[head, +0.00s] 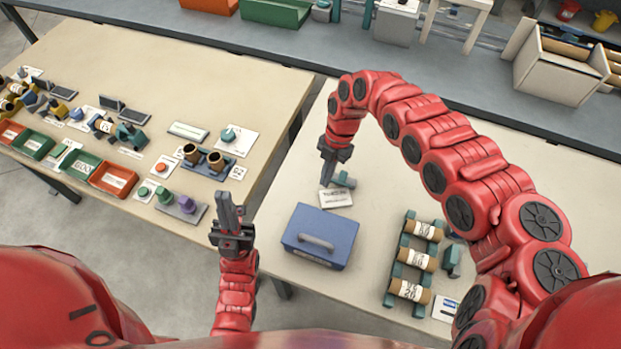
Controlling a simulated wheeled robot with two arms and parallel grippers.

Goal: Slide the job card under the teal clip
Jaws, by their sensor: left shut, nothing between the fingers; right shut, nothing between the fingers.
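A white card with dark print (336,198) lies on the right table behind the blue box; I take it as the job card. A small teal piece (345,180), likely the teal clip, sits at the card's far edge. From this view I cannot tell whether the card's edge is under it. My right gripper (327,182) is shut and empty, pointing down just left of the teal piece, close to the card's far left corner. My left gripper (226,196) is shut and empty, pointing up over the gap between the two tables, away from the card.
A blue box with a handle (319,236) stands just in front of the card. A teal rack with brown rolls (414,261), another teal piece (452,261) and another white card (445,308) are to the right. The left table (190,75) holds bins and small parts.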

